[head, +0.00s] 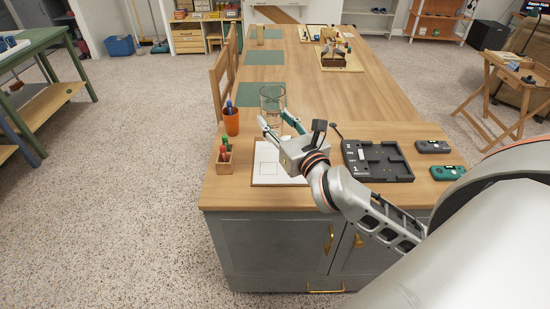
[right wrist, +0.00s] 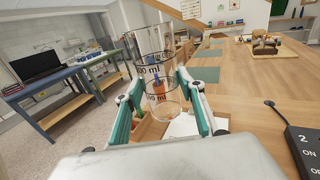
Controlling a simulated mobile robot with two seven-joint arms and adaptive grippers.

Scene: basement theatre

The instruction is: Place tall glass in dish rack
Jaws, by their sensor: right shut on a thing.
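The tall glass (head: 272,98) is a clear, upright cylinder; dark ml marks show on it in the right wrist view (right wrist: 156,72). My right gripper (head: 279,122) is shut on it, with a green-padded finger on each side of its lower part, as the right wrist view also shows (right wrist: 160,103). The glass is over the near end of the wooden table; whether its base touches the surface is unclear. I cannot make out a dish rack in either view. My left gripper is not in view.
On the wooden table (head: 350,95), an orange pen cup (head: 231,122) and small marker box (head: 224,162) stand left of the gripper. A white sheet (head: 272,170) lies below it. A black dock (head: 377,161) lies right. A board with items (head: 335,62) is farther back.

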